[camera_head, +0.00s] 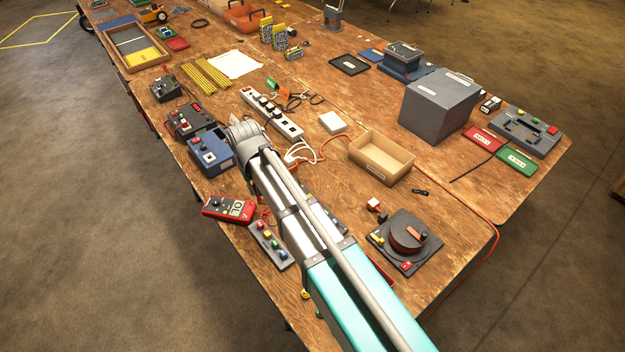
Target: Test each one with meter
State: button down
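A red handheld meter (229,208) with a dark face lies at the left table edge, left of my arm. Beside it is a grey strip with coloured knobs (268,243), partly behind my arm. My gripper (240,131) is at the far end of my arm, near a blue box with a switch panel (209,152); its fingers cannot be made out. A white power strip (272,113) with a red switch lies beyond it, with white cables at its near end. A small white block (333,122) lies right of the strip. Which items are to be tested is unclear.
An open cardboard box (404,167) stands mid-table. A large grey box (436,125), red plate (483,140) and green plate (517,161) are to the right. A dark rotary dial unit (425,257) sits near right. An orange cable crosses the table. Bare wood shows around the cardboard box.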

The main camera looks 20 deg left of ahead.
jog(key=shift+w+d, duration=0.1)
jog(key=shift+w, duration=0.25)
jog(key=w+d+f+m+b, duration=0.2)
jog(key=w+d+f+b, duration=0.3)
jog(key=w+d, duration=0.4)
jog(key=shift+d+f, duration=0.15)
jog(key=shift+d, duration=0.15)
jog(key=shift+w+f, duration=0.1)
jog(key=shift+f, duration=0.05)
notch_tip(320, 180, down, 6)
jog(key=b, duration=0.6)
dwell(0.3)
jog(key=shift+f+b, duration=0.8)
jog(key=shift+b, duration=0.3)
dwell(3.0)
